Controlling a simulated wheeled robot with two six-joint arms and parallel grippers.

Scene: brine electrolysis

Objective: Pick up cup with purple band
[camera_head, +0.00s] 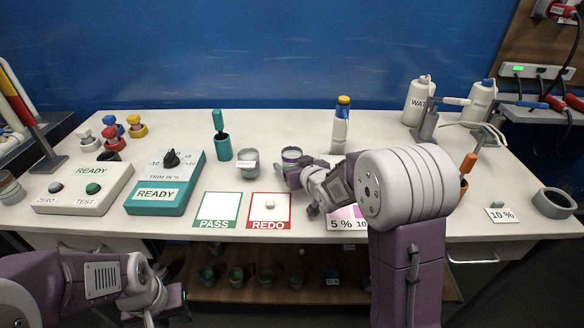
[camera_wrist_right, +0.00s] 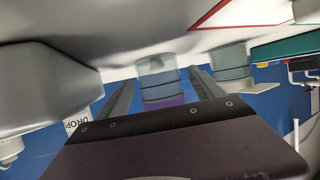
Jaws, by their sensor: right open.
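The cup with the purple band (camera_head: 291,155) stands upright on the white table, right of the middle in the head view. In the right wrist view the cup (camera_wrist_right: 161,82) shows between the two fingers, with its purple band low near the palm edge. My right gripper (camera_head: 281,179) is open at the near side of the cup, with a finger on each side of it in the wrist view. I cannot tell whether either finger touches it. My left gripper (camera_head: 178,297) is low in front of the table, away from the cup; its jaw opening is unclear.
A grey cup with a label (camera_head: 247,161) stands just left of the purple-banded cup. A teal holder (camera_head: 222,147) is further left. The green PASS card (camera_head: 218,208) and red REDO card (camera_head: 270,208) lie in front. A yellow-capped bottle (camera_head: 340,128) stands behind right.

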